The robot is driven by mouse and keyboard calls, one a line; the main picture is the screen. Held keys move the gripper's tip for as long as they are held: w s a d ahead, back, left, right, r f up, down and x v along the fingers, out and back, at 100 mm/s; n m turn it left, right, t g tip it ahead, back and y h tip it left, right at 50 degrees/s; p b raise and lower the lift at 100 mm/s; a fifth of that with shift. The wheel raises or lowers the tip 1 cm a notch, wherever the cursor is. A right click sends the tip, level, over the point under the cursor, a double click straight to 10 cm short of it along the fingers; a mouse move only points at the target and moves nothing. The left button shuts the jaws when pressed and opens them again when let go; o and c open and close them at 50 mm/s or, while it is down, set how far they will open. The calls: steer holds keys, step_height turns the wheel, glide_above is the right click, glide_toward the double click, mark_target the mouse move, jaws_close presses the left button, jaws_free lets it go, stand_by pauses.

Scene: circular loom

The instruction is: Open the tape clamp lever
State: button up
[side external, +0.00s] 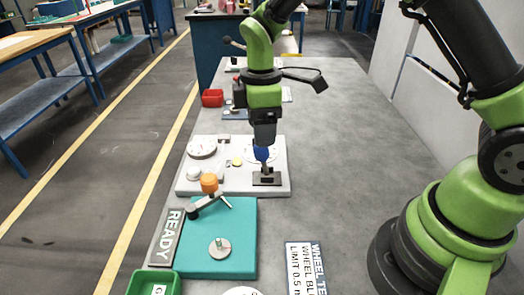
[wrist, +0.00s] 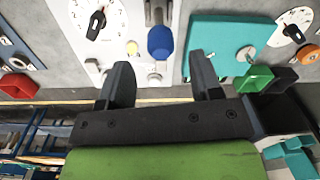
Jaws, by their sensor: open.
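A lever with a blue handle (side external: 262,153) rises from a dark base (side external: 266,179) on the white panel (side external: 184,187). The blue handle (wrist: 161,42) also shows in the wrist view, in line with the gap between my fingers. My gripper (side external: 265,144) is open and pointing down just above it; both fingers show apart in the wrist view (wrist: 160,62). I cannot tell whether the fingers touch the handle. A second lever with an orange knob (side external: 209,182) stands at the teal block (side external: 235,262). No label shows which is the tape clamp.
The panel also carries a round dial (side external: 202,148) and a small yellow button (side external: 237,162). A red bin (side external: 212,98) is farther back. A green bin (side external: 153,284) and a READY sign (side external: 167,238) are in front.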

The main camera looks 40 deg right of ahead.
mark_target(262, 153)
step_height(262, 153, down, 6)
steer(key=shift+s+f, duration=0.1)
steer(key=shift+f, duration=0.15)
steer(key=shift+c, duration=0.4)
